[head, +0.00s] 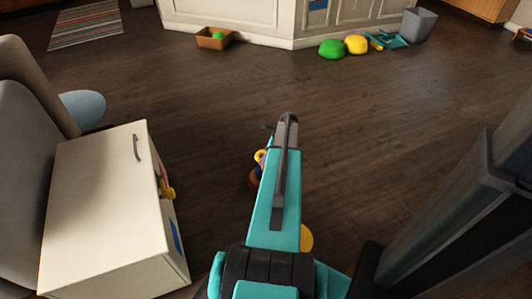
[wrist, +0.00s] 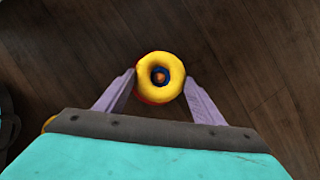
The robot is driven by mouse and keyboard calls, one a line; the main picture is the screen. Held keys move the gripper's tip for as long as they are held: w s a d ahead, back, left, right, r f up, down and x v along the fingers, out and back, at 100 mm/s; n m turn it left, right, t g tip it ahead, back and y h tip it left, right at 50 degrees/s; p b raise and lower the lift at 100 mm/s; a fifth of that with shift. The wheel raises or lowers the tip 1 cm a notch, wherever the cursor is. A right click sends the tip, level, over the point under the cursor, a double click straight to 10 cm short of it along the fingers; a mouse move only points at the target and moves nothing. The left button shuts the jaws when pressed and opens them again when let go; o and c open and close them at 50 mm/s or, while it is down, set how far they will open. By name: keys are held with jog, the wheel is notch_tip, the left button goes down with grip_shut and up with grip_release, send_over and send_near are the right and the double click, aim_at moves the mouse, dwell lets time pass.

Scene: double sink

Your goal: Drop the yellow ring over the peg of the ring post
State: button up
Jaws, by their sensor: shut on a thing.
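My gripper (wrist: 161,80) is shut on the yellow ring (wrist: 160,58), with one finger on each side of it in the wrist view. Through the ring's hole I see the ring post (wrist: 160,76), blue with an orange centre. A red edge shows from under the ring at the lower left. In the head view the yellow ring (head: 259,155) shows at the left edge of my arm, with the ring post's reddish-brown part (head: 253,181) below it. My arm hides the rest. I cannot tell how high the ring is above the peg.
A white cabinet (head: 100,200) stands on the left and a dark grey piece of furniture (head: 460,200) on the right. A brown box (head: 214,38), green and yellow lumps (head: 331,48) and a grey bin (head: 417,24) are far back. The wooden floor between is clear.

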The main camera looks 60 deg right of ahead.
jog(key=shift+f, duration=0.8)
jog(key=o, duration=1.1)
jog(key=p+v, duration=0.4)
jog(key=v, duration=0.9)
jog(key=shift+s+r, duration=0.15)
jog(key=shift+r, duration=0.2)
dwell(0.5)
